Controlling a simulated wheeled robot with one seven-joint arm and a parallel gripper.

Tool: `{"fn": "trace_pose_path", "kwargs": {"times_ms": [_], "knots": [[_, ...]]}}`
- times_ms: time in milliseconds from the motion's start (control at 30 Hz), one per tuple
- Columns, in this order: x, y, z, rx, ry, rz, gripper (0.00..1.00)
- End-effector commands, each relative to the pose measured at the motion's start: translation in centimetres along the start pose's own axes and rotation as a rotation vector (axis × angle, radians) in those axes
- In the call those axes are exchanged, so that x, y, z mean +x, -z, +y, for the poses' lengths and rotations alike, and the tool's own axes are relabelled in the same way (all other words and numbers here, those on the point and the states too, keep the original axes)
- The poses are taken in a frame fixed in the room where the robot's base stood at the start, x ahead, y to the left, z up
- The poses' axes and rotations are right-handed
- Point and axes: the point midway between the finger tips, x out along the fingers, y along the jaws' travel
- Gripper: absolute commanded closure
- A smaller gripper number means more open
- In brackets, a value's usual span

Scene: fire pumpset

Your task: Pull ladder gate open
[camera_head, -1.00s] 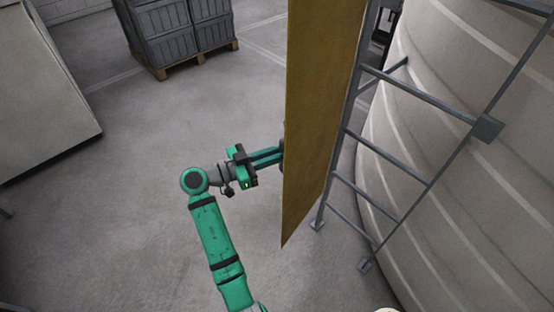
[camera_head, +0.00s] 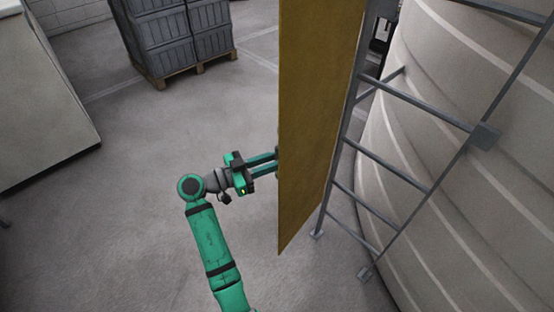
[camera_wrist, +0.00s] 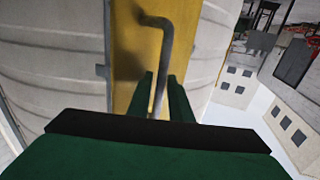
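The ladder gate is a tall yellow panel (camera_head: 308,130) beside the grey ladder (camera_head: 409,100) in the head view. In the wrist view the yellow panel (camera_wrist: 130,45) fills the strip ahead of my gripper. A grey bent bar handle (camera_wrist: 167,45) stands on it. My gripper (camera_wrist: 160,80) has its two green fingers on either side of the handle, apparently closed around it. In the head view my gripper (camera_head: 274,163) reaches the left edge of the panel, which hides the fingertips and the handle. The panel stands out to the left of the ladder rails.
A large pale ribbed tank (camera_head: 480,160) stands behind the ladder on the right. Grey crates on a pallet (camera_head: 200,67) stand at the back. A light box-shaped unit (camera_head: 45,110) is at the left. The floor between it and my arm is clear.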

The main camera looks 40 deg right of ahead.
Motion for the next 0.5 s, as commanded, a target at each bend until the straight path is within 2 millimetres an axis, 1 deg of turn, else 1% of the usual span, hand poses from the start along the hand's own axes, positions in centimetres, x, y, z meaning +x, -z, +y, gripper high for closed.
{"fn": "trace_pose_path", "kwargs": {"times_ms": [167,500], "knots": [[-1.4,0.0,-0.1,0.000,0.003,0.000,0.81],[-7.6,0.0,-0.1,-0.001,0.003,0.000,0.81]]}}
